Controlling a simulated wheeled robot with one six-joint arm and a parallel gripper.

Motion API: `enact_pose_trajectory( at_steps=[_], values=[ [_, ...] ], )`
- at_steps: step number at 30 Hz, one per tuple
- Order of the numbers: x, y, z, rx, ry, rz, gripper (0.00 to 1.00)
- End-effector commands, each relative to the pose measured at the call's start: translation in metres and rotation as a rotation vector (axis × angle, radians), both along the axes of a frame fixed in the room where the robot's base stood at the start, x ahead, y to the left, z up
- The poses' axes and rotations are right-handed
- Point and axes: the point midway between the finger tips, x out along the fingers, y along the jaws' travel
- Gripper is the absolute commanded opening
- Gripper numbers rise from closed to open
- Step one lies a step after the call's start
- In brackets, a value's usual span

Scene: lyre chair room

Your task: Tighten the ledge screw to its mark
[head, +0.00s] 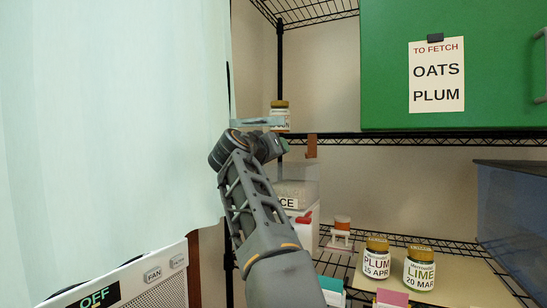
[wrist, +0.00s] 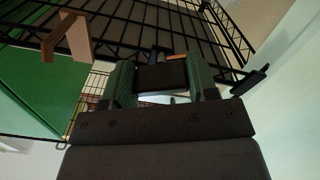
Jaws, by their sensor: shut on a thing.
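A pale blue ledge (head: 256,122) sticks out beside the curtain in the head view, with a gold-lidded jar (head: 280,107) standing at its right end. My gripper (head: 282,145) is raised just below the ledge and jar. In the wrist view my gripper's (wrist: 161,82) green-padded fingers are shut on a dark, blocky piece (wrist: 161,76), which I take to be the ledge screw. My arm hides this spot in the head view. The screw's mark cannot be made out in either view.
A black wire shelf (head: 400,140) holds a green cabinet (head: 390,60) to the right. Below are a clear bin (head: 300,185), a plum jar (head: 376,260) and a lime jar (head: 420,268). The curtain (head: 110,110) hangs close on the left, above a white heater (head: 140,285).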

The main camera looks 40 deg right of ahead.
Motion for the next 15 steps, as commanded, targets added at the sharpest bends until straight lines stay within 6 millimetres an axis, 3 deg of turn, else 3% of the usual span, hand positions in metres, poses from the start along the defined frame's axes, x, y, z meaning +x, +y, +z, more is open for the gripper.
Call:
enact_pose_trajectory(
  at_steps=[15],
  values=[
    [0.0018, 0.0007, -0.0019, 0.170, -0.314, -0.001, 0.29]
  ],
)
